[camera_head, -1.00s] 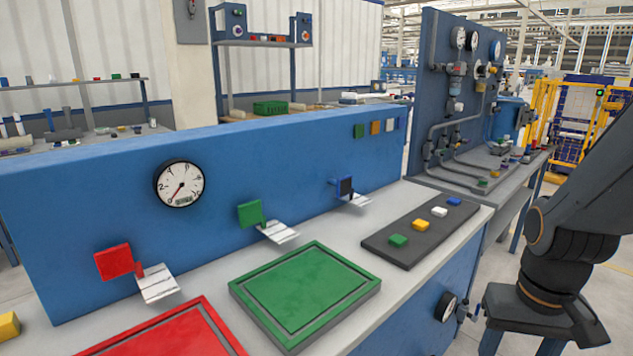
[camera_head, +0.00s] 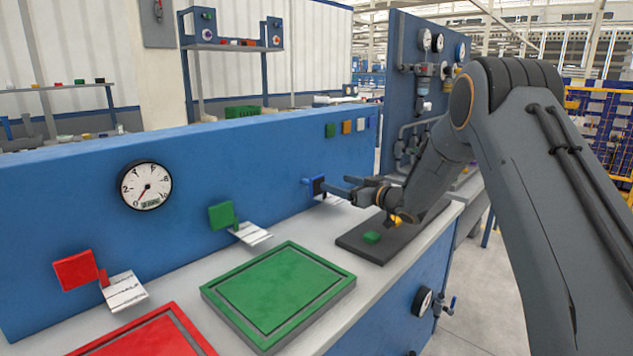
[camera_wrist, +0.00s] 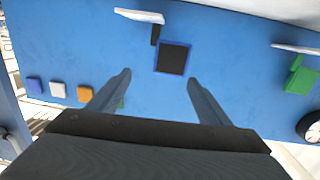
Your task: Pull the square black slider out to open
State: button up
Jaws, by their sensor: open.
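The square black slider (camera_head: 319,186) is on the blue panel's face, with a blue edge around it. In the wrist view the black square (camera_wrist: 172,57) shows just past my fingertips, closer to the right finger's line than to the left's. My gripper (camera_head: 338,185) reaches toward it from the right in the head view. In the wrist view my gripper (camera_wrist: 158,80) has its two fingers apart with nothing between them. Contact with the slider cannot be made out.
A green square (camera_head: 221,215) and a red square (camera_head: 75,270) sit on the same blue panel (camera_head: 200,180), each near a white tag. A gauge (camera_head: 146,185) is above them. A dark tray (camera_head: 365,245) with colored blocks lies below my arm. A green-topped plate (camera_head: 280,290) lies on the bench.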

aim_at(319, 179)
jog(key=shift+n+g+y, duration=0.4)
jog(key=shift+y, duration=0.3)
jog(key=x, duration=0.6)
jog(key=s+x, duration=0.1)
jog(key=x, duration=0.2)
jog(key=shift+a+p, duration=0.3)
jog(key=shift+a, duration=0.05)
